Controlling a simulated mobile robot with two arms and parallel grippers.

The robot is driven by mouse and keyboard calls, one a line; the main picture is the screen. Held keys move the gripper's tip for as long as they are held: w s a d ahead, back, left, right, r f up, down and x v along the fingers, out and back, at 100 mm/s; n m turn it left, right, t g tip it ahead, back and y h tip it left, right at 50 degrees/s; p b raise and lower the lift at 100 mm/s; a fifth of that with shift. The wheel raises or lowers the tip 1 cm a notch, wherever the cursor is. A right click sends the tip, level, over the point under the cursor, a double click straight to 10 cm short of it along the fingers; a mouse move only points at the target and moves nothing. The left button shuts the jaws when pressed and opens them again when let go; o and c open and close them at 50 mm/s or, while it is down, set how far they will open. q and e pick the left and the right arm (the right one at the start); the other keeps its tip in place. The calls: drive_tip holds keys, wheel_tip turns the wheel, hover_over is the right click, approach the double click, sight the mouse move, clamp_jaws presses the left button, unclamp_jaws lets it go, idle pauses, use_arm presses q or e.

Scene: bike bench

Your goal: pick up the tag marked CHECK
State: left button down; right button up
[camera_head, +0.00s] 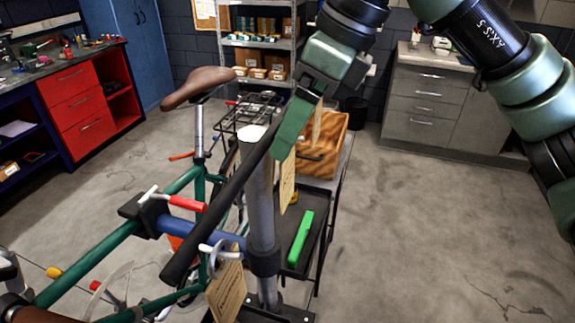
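Several tan tags hang around the repair stand. One tag (227,291) hangs low beside the stand post, with small print I cannot read. A second tag (288,180) shows just below my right gripper's fingertip. Part of a third tag (318,121) shows right of the finger. I cannot tell which tag is marked CHECK. My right gripper (285,150) reaches down from the top beside the upper end of the black bar. Its fingers overlap from this side, so its opening and any hold on a tag are unclear. My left gripper is not in view.
A green bicycle (85,265) with a brown saddle (197,85) is at the stand's grey post (261,200). The black bar (225,205) slants across it. Behind are a dark cart (318,225) with a green case (301,238) and a wooden crate (325,150). The right floor is clear.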

sight(286, 168)
drive_tip(key=p+x, duration=0.1)
drive_tip(key=x, duration=0.2)
drive_tip(key=p+x, duration=0.1)
drive_tip(key=x, duration=0.1)
drive_tip(key=shift+s+d+f+p, duration=0.1)
drive_tip(key=shift+d+f+p, duration=0.15)
drive_tip(key=shift+d+p, duration=0.1)
drive_tip(key=shift+a+f, duration=0.1)
drive_tip(key=shift+f, duration=0.1)
drive_tip(key=shift+s, duration=0.1)
drive_tip(key=c, duration=1.4)
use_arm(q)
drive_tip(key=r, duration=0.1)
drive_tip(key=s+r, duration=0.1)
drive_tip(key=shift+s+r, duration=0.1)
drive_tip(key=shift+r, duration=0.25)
